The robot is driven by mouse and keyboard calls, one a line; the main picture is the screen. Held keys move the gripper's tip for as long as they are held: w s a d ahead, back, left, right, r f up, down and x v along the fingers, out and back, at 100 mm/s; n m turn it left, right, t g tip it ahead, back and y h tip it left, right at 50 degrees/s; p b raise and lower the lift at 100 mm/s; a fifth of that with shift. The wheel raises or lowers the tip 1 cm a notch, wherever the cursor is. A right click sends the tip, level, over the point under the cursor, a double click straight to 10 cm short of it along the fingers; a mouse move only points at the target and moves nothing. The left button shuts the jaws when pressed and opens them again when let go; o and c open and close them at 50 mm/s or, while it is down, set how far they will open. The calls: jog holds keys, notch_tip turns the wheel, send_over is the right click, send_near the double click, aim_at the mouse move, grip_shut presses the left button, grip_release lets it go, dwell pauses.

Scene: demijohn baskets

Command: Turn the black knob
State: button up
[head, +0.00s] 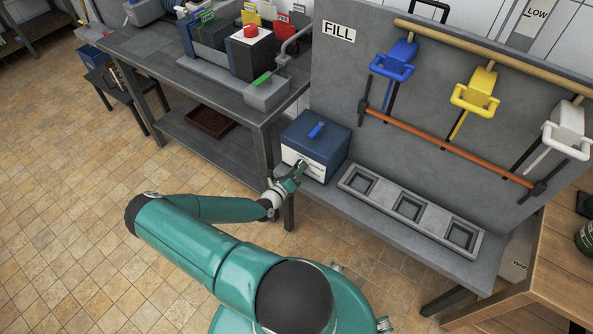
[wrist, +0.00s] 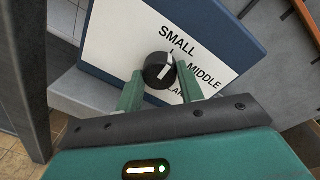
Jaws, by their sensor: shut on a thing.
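The black knob (wrist: 156,71) is on the white front panel (wrist: 119,42) of a blue box. It has a white mark that points up, roughly towards the word SMALL. MIDDLE is printed to its right, and a third label below is partly hidden by a finger. My gripper (wrist: 160,82) is shut on the knob, with one green finger on each side. In the head view my gripper (head: 297,172) is at the front of the blue box (head: 319,142), and the knob is hidden there.
The box has a blue handle (head: 317,130) on top. A grey tray with three square recesses (head: 408,209) lies to its right. Blue (head: 394,62), yellow (head: 476,91) and white (head: 567,127) levers hang above. A grey workbench (head: 187,76) stands to the left.

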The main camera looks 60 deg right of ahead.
jog(key=o, duration=1)
jog(key=shift+a, duration=0.1)
jog(key=a, duration=0.4)
jog(key=w+a, duration=0.1)
jog(key=a, duration=0.8)
jog(key=shift+w+a+r, duration=0.25)
jog(key=shift+w+r, duration=0.1)
jog(key=shift+r, duration=0.05)
jog(key=w+a+r+m+g+y, duration=0.1)
jog(key=w+a+r+m+y, duration=0.4)
jog(key=a+r+m, duration=0.55)
jog(key=w+a+r+m+y, duration=0.45)
jog(key=a+r+m, duration=0.35)
jog(key=r, duration=0.5)
jog(key=s+a+r+m+t+y, duration=0.2)
jog(key=a+r, duration=0.3)
jog(key=r, duration=0.3)
jog(key=s+a+r+m+t+y, duration=0.3)
jog(key=a+r, duration=0.3)
jog(key=r, duration=0.2)
jog(key=s+a+r+m+t+y, duration=0.2)
jog(key=a+r, duration=0.3)
jog(key=r, duration=0.3)
jog(key=shift+s+a+t+y, duration=0.25)
jog(key=shift+t+y, duration=0.1)
jog(key=shift+t, duration=0.55)
